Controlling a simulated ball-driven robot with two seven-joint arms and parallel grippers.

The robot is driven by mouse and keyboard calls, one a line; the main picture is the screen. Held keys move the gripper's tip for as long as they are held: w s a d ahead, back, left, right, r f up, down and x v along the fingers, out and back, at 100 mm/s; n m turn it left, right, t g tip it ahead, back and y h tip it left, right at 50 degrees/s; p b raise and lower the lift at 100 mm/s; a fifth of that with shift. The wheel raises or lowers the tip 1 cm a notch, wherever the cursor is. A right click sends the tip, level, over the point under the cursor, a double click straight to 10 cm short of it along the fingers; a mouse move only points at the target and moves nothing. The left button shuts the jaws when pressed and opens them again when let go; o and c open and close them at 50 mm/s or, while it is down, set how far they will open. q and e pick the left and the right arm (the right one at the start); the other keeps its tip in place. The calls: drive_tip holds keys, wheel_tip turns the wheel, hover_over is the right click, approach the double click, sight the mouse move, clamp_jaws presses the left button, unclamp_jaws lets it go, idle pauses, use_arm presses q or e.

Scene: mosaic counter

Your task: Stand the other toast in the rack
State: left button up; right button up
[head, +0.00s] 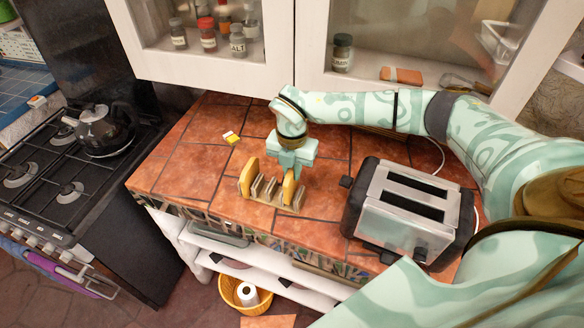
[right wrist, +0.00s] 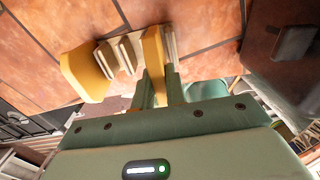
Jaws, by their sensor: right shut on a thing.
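The wooden toast rack (head: 268,192) stands on the tiled counter, and its slats also show in the right wrist view (right wrist: 127,52). One yellow-brown toast (head: 246,179) stands upright at the rack's left end; it is the left one in the wrist view (right wrist: 86,74). The other toast (head: 288,188) is upright at the rack's right end, between slats in the wrist view (right wrist: 153,52). My right gripper (head: 290,172) is shut on this toast from above. Whether the toast touches the slot bottom is hidden. My left gripper is out of view.
A silver and black toaster (head: 410,205) stands right of the rack, its slots empty. A small yellow and white item (head: 231,137) lies behind left. A stove with a kettle (head: 98,130) is at the left. Cabinets (head: 215,45) hang above the counter's back.

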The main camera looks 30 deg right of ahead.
drive_tip(key=shift+f+b, duration=0.45)
drive_tip(key=shift+f, duration=0.5)
drive_tip(key=o, duration=0.5)
drive_tip(key=shift+c, duration=0.2)
drive_tip(key=o, duration=0.5)
drive_tip(key=shift+o, duration=0.2)
drive_tip(key=shift+r, duration=0.15)
wheel_tip(320, 180, up, 16)
drive_tip(key=shift+p, duration=0.45)
